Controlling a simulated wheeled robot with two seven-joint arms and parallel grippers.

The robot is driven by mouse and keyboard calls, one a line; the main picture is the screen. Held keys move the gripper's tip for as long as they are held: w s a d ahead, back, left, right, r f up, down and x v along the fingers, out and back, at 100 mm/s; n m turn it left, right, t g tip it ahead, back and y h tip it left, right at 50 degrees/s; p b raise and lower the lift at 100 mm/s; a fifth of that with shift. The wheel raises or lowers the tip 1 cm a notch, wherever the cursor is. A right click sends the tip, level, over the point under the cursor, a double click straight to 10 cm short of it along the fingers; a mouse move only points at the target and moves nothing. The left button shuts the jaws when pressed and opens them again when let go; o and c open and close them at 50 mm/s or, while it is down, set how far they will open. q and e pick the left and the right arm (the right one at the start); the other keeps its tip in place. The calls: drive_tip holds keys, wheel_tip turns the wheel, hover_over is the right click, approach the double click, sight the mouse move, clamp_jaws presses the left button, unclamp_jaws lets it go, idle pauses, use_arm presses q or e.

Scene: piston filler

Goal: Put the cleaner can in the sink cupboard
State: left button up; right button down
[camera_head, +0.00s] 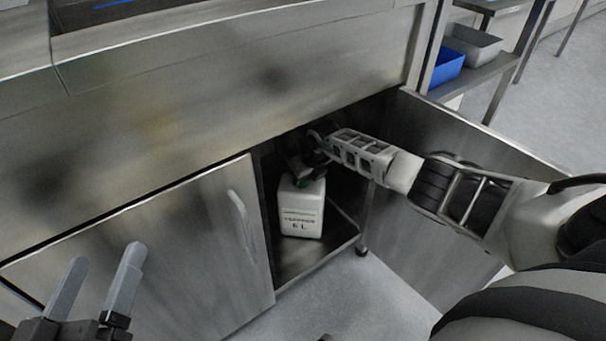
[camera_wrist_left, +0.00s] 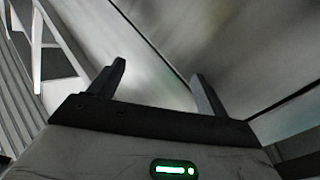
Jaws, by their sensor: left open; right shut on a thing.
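The cleaner can (camera_head: 301,212), a white block-shaped container with dark lettering, is upright inside the sink cupboard (camera_head: 291,266), on or just over its floor.
The right cupboard door (camera_head: 425,235) stands open beside my right arm. The left door (camera_head: 150,265) with its curved handle (camera_head: 243,222) is shut. A rack with a blue bin (camera_head: 447,67) and a grey bin (camera_head: 474,46) stands at the upper right. Grey floor is free in front.

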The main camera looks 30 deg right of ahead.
use_arm(q)
drive_tip(key=shift+r, duration=0.1)
use_arm(e)
drive_tip(key=shift+w+r, duration=0.2)
drive_tip(key=shift+r, duration=0.05)
drive_tip(key=shift+f, duration=0.1)
drive_tip(key=c, duration=1.1)
unclamp_jaws()
drive_tip(key=shift+s+f, duration=0.15)
drive_tip(key=shift+s, duration=0.05)
use_arm(q)
drive_tip(key=shift+r, duration=0.15)
use_arm(e)
drive_tip(key=p+v, duration=0.3)
drive_tip(key=v, duration=0.1)
drive_tip(key=shift+w+r, duration=0.1)
drive_tip(key=shift+r, duration=0.15)
use_arm(q)
drive_tip(key=shift+s+a+f+m+g+y+p, duration=0.15)
drive_tip(key=shift+s+a+f+g+y+p, duration=0.1)
drive_tip(key=shift+f+g+y+p, duration=0.35)
drive_tip(key=shift+s+a+f+m+g+y+p, duration=0.15)
drive_tip(key=shift+s+f+m+g+y+p, duration=0.15)
drive_tip(key=shift+f+p, duration=0.5)
drive_tip(key=shift+s+a+f+m+g+y+p, duration=0.1)
drive_tip(key=shift+s+a+f+g+y+p, duration=0.25)
drive_tip(key=shift+f+g+p, duration=0.3)
use_arm(e)
drive_tip(key=shift+s+v, duration=0.2)
drive_tip(key=shift+v, duration=3.65)
